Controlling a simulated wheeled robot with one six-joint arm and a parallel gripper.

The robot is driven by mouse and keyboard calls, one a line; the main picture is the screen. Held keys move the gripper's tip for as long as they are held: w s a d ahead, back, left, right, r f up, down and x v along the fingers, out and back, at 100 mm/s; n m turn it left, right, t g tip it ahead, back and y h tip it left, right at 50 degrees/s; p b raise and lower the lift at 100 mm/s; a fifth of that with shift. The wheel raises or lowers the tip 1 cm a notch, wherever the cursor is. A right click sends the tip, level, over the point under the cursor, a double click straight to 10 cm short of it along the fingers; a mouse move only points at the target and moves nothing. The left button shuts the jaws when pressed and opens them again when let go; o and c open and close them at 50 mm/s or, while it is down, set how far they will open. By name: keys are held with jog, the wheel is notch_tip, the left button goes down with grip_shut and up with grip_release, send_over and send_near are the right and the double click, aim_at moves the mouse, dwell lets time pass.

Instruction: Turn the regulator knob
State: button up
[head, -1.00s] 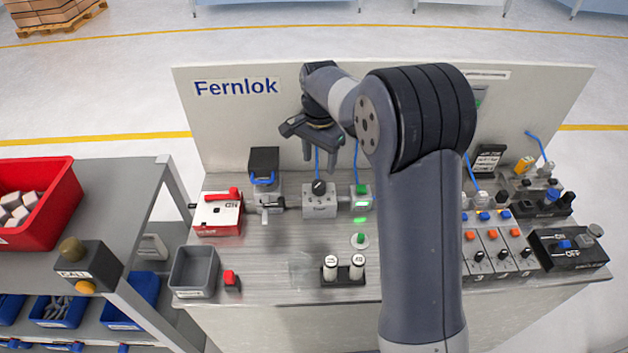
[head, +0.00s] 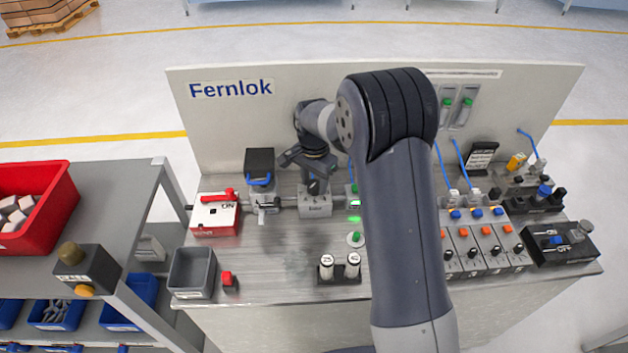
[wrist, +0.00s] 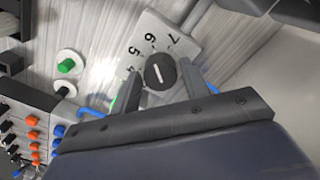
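The regulator is a grey block (head: 316,206) on the steel bench, below the Fernlok panel. Its round black knob (wrist: 160,71) shows in the wrist view with a white pointer line, on a grey face with a printed number scale. My gripper (head: 315,184) is directly above the regulator in the head view and hides most of the knob there. In the wrist view my gripper (wrist: 161,88) has its two fingers apart, one on either side of the knob. Gaps seem to show between the fingers and the knob; contact is hard to judge.
A black-topped block with a blue handle (head: 261,168) stands left of the regulator, beside a red-handled ON box (head: 215,213). A green-lit unit (head: 354,200) sits close on the right. Two white-topped cylinders (head: 339,267) stand in front.

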jog(key=c, duration=0.7)
jog(key=n+b, duration=0.1)
jog(key=n, duration=0.5)
jog(key=shift+b, duration=0.35)
jog(key=n, duration=0.3)
jog(key=shift+n+b, duration=0.3)
jog(key=shift+n, duration=1.8)
jog(key=shift+r, duration=0.1)
jog(key=o, duration=1)
